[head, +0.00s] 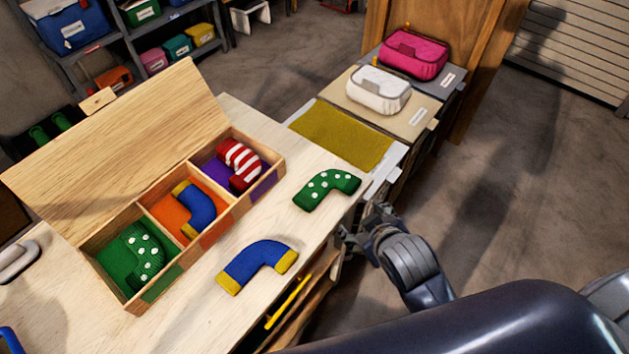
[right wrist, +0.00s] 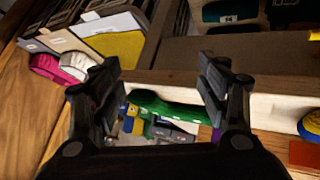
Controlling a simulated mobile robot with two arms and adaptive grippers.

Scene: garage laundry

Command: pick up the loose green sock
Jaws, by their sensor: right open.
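The loose green sock (head: 327,188), with white dots, lies bent on the wooden table near its right edge. My right gripper (head: 364,228) is just beyond that edge, below and right of the sock, apart from it. In the right wrist view the gripper (right wrist: 158,92) is open and empty, with the green sock (right wrist: 172,109) showing between and beyond its fingers. A second green dotted sock (head: 146,252) lies in the green compartment of the wooden box (head: 136,308). My left gripper is not in view.
A loose blue sock (head: 257,266) with yellow ends lies on the table in front of the box. The box's lid (head: 120,145) stands open. Its other compartments hold a blue sock (head: 197,208) and a red-and-white striped sock (head: 240,163). White (head: 378,90) and pink (head: 414,55) pouches stand behind.

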